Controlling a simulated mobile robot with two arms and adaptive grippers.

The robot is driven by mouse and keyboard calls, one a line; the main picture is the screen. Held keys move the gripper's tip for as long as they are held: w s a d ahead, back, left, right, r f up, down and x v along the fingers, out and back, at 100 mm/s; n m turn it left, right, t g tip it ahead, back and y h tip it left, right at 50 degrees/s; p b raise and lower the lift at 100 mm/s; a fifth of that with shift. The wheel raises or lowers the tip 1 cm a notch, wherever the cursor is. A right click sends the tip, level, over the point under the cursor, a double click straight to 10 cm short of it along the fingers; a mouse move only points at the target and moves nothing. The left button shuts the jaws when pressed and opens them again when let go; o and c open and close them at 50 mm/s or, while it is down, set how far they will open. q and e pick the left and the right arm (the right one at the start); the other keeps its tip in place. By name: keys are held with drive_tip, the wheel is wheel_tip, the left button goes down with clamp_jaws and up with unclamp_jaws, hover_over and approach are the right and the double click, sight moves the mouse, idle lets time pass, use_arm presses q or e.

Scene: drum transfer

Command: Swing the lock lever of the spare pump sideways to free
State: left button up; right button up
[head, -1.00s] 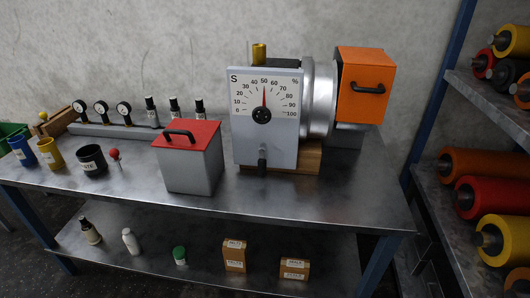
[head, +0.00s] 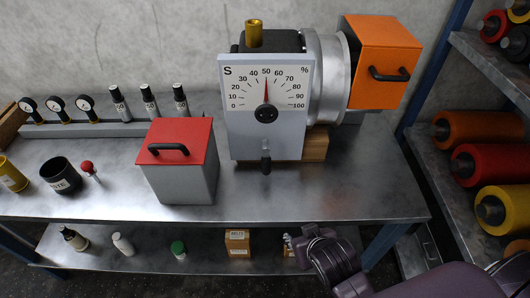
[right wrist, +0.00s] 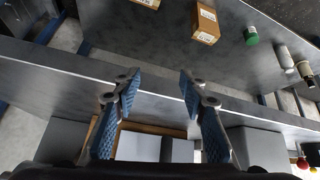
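The pump stands on the bench in the head view, with a light grey dial plate (head: 240,130) in front. The plate's lower part and wooden base (right wrist: 150,129) show beyond the fingers there; I cannot make out the lever. My left gripper is not in view.
A grey box with a red lid (head: 178,140) stands left of the pump. An orange housing (head: 375,60) is on its right. Small boxes (head: 237,242) and bottles are on the lower shelf. A rack with coloured rollers (head: 480,130) stands at the right. Bench front is clear.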

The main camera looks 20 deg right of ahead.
sight(267, 166)
drive_tip(key=w+r+t, duration=0.1)
drive_tip(key=w, duration=0.1)
drive_tip(key=w+r+t, duration=0.1)
drive_tip(key=w+r, duration=0.1)
drive_tip(key=w, duration=0.1)
drive_tip(key=w+a+r+m+t, duration=0.1)
drive_tip(key=w+r, duration=0.1)
drive_tip(key=w, duration=0.1)
drive_tip(key=shift+r, duration=0.15)
drive_tip(key=w+a+r+t, duration=0.1)
drive_tip(key=w, duration=0.1)
drive_tip(key=w+a+r+t, duration=0.1)
drive_tip(key=w+r, duration=0.1)
drive_tip(key=w+r+t, duration=0.1)
drive_tip(key=w, duration=0.2)
drive_tip(key=shift+a+r, duration=0.4)
drive_tip(key=shift+p+x, duration=0.6)
drive_tip(key=shift+x, duration=2.95)
drive_tip(key=shift+d, duration=0.15)
drive_tip(key=shift+c, duration=0.4)
clamp_jaws()
